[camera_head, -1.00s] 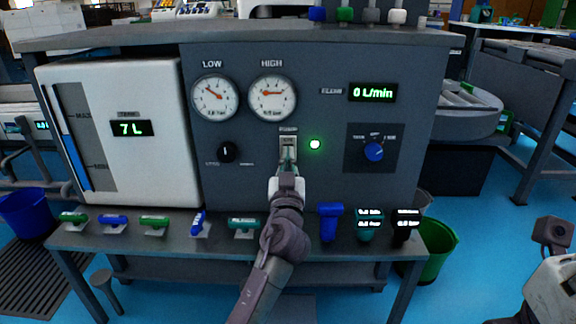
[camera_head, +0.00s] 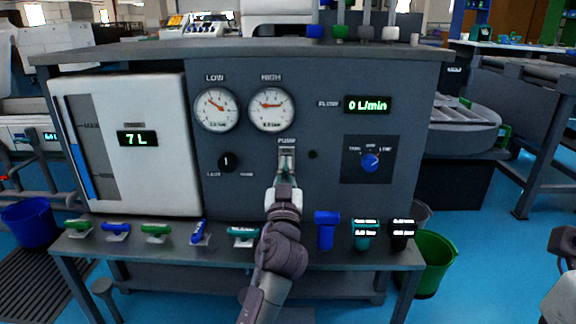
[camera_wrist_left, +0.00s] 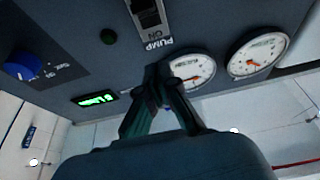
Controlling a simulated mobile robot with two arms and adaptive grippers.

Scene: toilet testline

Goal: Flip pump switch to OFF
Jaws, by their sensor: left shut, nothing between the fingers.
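The pump switch (camera_head: 287,152) is a small light plate on the grey panel, under the PUMP label and between the gauges and the work shelf. In the left wrist view the switch (camera_wrist_left: 150,10) shows at the top edge with ON and PUMP lettering, upside down. Its lever position is hard to make out. My right gripper's fingers are out of view.
A black knob (camera_head: 228,162) is left of the switch and a blue knob (camera_head: 370,162) right. The flow display (camera_head: 368,105) reads 0 L/min. Valve handles stand on the shelf (camera_head: 180,242) below. A white tank (camera_head: 140,175) reads 7 L.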

